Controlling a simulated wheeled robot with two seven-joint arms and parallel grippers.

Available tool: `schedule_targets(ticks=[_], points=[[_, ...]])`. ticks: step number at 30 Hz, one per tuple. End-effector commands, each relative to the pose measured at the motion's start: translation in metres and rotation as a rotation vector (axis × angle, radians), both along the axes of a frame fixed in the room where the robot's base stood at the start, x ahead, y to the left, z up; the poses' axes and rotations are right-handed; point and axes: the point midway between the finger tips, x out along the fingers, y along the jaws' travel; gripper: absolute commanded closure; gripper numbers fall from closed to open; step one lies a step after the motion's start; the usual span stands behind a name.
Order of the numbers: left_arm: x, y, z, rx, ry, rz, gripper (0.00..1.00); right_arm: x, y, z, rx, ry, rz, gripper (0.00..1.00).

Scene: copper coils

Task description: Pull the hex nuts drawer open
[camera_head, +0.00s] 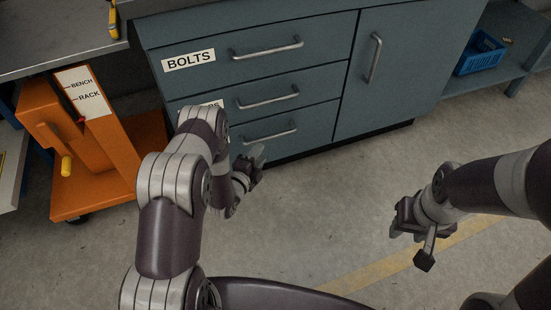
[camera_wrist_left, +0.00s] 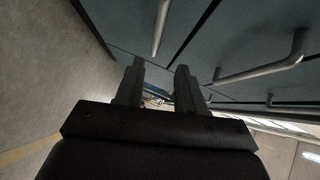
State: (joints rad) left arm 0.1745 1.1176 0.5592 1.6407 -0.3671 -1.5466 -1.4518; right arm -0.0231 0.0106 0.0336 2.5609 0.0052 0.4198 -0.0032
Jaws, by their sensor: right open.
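The blue-grey cabinet (camera_head: 290,75) has three stacked drawers, all shut, each with a metal bar handle. The top drawer (camera_head: 335,38) is labelled BOLTS. The middle drawer's label (camera_head: 209,104) is mostly hidden by my left arm, and the bottom drawer's (camera_head: 310,120) label is hidden. No hex nuts label can be read. My left gripper (camera_head: 257,155) is open and empty, in front of and just below the bottom handle (camera_head: 271,133). In the left wrist view, its fingers (camera_wrist_left: 160,70) are apart, with bar handles beyond them. My right gripper (camera_head: 405,222) is open and empty over the floor.
A cabinet door (camera_head: 385,75) with an upright handle is right of the drawers. An orange cart (camera_head: 70,135) marked BENCH and RACK stands at left. A blue crate (camera_head: 479,54) sits on a shelf at right. The floor before the cabinet is clear.

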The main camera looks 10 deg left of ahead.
Motion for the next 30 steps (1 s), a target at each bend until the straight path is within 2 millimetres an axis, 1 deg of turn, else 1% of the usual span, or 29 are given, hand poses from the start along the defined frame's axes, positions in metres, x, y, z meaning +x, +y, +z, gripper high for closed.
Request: schedule_targets(ticks=[1,3,5,8,12,15,18,21,23,30], points=[[-0.002,0.0,-0.016,0.012,-0.026,-0.005,0.62,0.0,0.0,-0.013,0.0,-0.001,0.0,0.57],[0.0,-0.001,-0.018,0.026,-0.05,-0.01,0.62,0.0,0.0,-0.017,0.0,-0.002,0.0,0.57],[0.008,-0.003,-0.019,0.031,-0.059,-0.011,0.62,0.001,0.0,-0.021,0.0,-0.002,0.0,0.57],[0.029,-0.008,-0.023,0.029,-0.06,-0.012,0.62,0.001,0.0,-0.033,0.0,-0.002,0.0,0.57],[0.066,-0.015,-0.03,0.029,-0.057,-0.011,0.62,0.001,0.0,-0.054,0.0,-0.002,0.0,0.57],[0.088,-0.02,-0.032,0.028,-0.057,-0.01,0.62,0.0,0.0,-0.065,0.0,-0.001,0.0,0.57],[0.105,-0.023,-0.033,0.028,-0.057,-0.009,0.62,0.0,0.0,-0.073,0.0,-0.001,0.0,0.57],[0.115,-0.025,-0.032,0.027,-0.054,-0.01,0.62,0.0,0.0,-0.077,0.0,-0.001,0.0,0.57],[0.118,-0.025,-0.031,0.027,-0.052,-0.009,0.62,0.0,0.0,-0.077,0.0,-0.001,0.0,0.57],[0.119,-0.026,-0.03,0.026,-0.052,-0.009,0.62,0.001,0.0,-0.076,0.0,-0.002,0.0,0.57]])
